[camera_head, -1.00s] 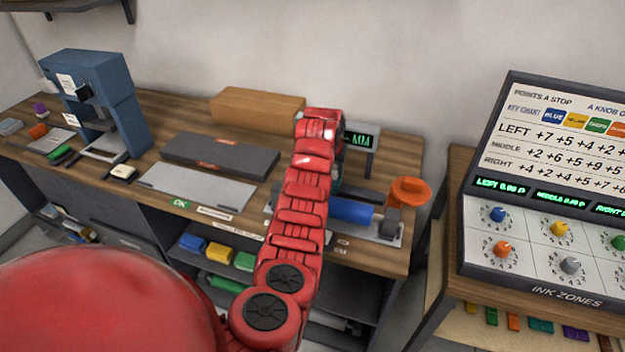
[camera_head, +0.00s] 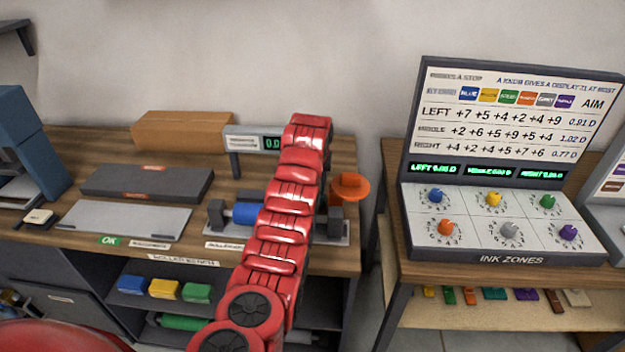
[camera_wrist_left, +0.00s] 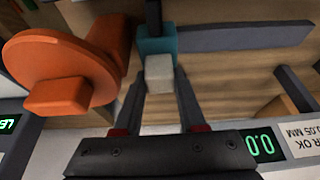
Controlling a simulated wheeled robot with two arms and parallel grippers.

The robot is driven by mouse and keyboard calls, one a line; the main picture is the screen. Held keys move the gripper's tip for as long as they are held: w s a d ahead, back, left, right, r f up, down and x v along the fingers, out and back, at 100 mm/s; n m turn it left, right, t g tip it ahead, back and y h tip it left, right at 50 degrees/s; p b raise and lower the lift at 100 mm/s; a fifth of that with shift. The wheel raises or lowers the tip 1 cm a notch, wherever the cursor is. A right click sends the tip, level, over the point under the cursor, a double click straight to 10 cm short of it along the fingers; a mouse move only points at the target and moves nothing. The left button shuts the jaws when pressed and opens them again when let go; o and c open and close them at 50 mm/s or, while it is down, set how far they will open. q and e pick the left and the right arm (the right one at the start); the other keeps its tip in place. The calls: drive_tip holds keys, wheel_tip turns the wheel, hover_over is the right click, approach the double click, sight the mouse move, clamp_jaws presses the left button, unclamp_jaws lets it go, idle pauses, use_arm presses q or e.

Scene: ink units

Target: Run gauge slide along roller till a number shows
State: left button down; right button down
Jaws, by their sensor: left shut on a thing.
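The gauge slide is a teal block (camera_wrist_left: 155,44) with a pale grey grip (camera_wrist_left: 159,76), at the upper middle of the wrist view. My left gripper (camera_wrist_left: 159,72) is shut on the pale grip. In the head view my red arm hides the slide and fingertips. The blue roller (camera_head: 243,213) shows left of the arm on its stand. The gauge display (camera_head: 270,143) is partly covered by the arm and shows green digits beginning "0.0"; the wrist view also shows "0.0" on the display (camera_wrist_left: 260,144). My right gripper is out of view.
A round orange handle (camera_head: 349,187) stands at the bench's right end, close to the gripper in the wrist view (camera_wrist_left: 60,68). A dark slab (camera_head: 147,183), a grey plate (camera_head: 125,218) and a cardboard box (camera_head: 184,130) lie left. The ink zones console (camera_head: 500,215) stands right.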

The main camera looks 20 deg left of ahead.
use_arm(q)
drive_tip(key=shift+d, duration=0.25)
drive_tip(key=shift+c, duration=2.4)
unclamp_jaws()
drive_tip(key=shift+d, duration=0.1)
